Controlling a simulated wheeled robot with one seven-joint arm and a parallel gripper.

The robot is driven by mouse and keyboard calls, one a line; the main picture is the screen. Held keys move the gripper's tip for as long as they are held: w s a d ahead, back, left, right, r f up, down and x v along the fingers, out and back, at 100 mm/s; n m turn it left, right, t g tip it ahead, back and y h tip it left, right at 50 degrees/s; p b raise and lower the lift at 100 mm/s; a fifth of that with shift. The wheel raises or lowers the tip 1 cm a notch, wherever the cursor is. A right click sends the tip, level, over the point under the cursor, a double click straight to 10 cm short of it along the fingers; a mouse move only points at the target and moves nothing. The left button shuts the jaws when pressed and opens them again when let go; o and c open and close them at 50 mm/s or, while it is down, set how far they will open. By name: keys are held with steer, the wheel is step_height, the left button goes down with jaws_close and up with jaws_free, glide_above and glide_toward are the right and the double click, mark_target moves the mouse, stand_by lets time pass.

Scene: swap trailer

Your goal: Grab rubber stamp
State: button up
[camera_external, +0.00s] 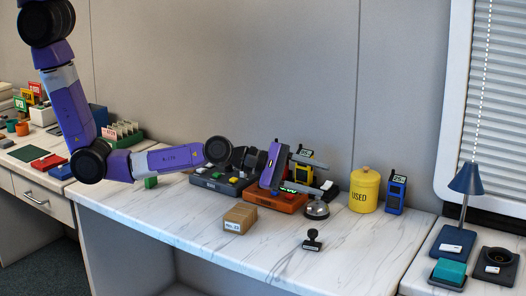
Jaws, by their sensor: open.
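The rubber stamp (312,240) is small and black, with a round knob on a flat base. It stands upright near the front edge of the marble-topped counter (180,208). My gripper (312,168) is open, its two grey fingers pointing right, above the orange device at the back of the counter. It is behind and above the stamp, well apart from it.
A silver bell (317,209) stands just behind the stamp. A cardboard box (240,217) is to its left. The orange device (275,201), a dark button panel (222,184), a yellow canister (364,190) and a blue device (395,195) line the back. The counter's front is mostly clear.

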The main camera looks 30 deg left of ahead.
steer(key=s+d+f+n+g, duration=0.1)
steer(key=d+n, duration=0.1)
steer(key=n+g+y, duration=0.1)
steer(key=n, duration=0.3)
glide_above(313, 230)
steer(key=f, duration=0.4)
steer(key=shift+w+f, duration=0.3)
steer(key=shift+w, duration=0.1)
steer(key=shift+s+f+n+g, duration=0.2)
steer(key=shift+n, duration=0.4)
steer(key=shift+s+f+n+g, duration=0.15)
steer(key=shift+f+n+g, duration=0.05)
steer(key=shift+n, duration=0.4)
steer(key=shift+f+b, duration=0.55)
steer(key=shift+f, duration=1.45)
step_height(313, 230, down, 3)
steer(key=shift+r+b, duration=0.1)
steer(key=shift+b, duration=0.45)
steer(key=shift+b+x, duration=0.3)
steer(key=shift+x, duration=0.75)
steer(key=shift+w+d, duration=0.15)
steer(key=shift+d, duration=0.2)
jaws_close()
